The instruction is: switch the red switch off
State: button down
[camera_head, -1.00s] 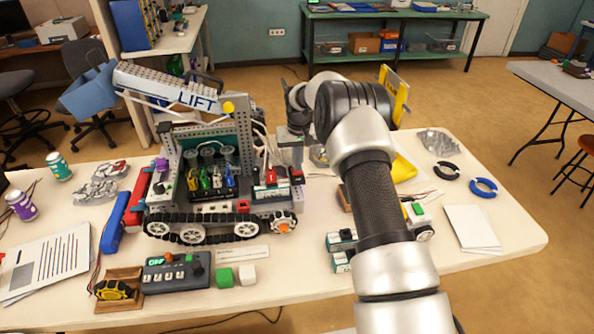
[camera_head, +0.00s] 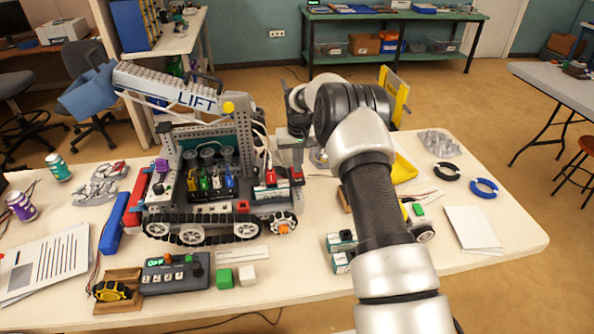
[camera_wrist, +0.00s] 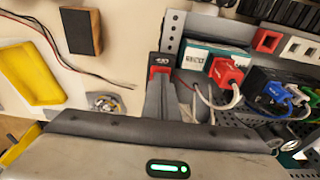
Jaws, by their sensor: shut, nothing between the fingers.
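The red switch (camera_head: 297,175) sits at the right end of the lift robot (camera_head: 205,190) on the table. In the wrist view the switch (camera_wrist: 159,69) shows as a small red block with a dark face bearing light marks. My gripper (camera_head: 291,158) points down just above the switch. It is shut and empty. In the wrist view its grey fingers (camera_wrist: 163,92) end right at the switch's near edge and hide part of it. I cannot tell whether they touch it. The switch's on or off position is too small to read.
A red plug (camera_wrist: 226,72) with white cables and a blue plug (camera_wrist: 275,96) stand close to the right of my fingers in the wrist view. A yellow tray (camera_wrist: 28,72) lies to the left.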

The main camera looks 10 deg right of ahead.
notch_tip(320, 180, up, 6)
jog(key=p, duration=0.2)
jog(key=shift+r, duration=0.25)
dwell(0.5)
jog(key=s+r+t, duration=0.1)
jog(key=s+r, duration=0.9)
jog(key=r, duration=0.3)
jog(key=s+r+t, duration=0.1)
jog(key=s+r, duration=0.8)
jog(key=r, duration=0.4)
jog(key=s+t, duration=0.1)
jog(key=s, duration=2.4)
jog(key=shift+s+f+t, duration=0.25)
jog(key=shift+s+t, duration=0.15)
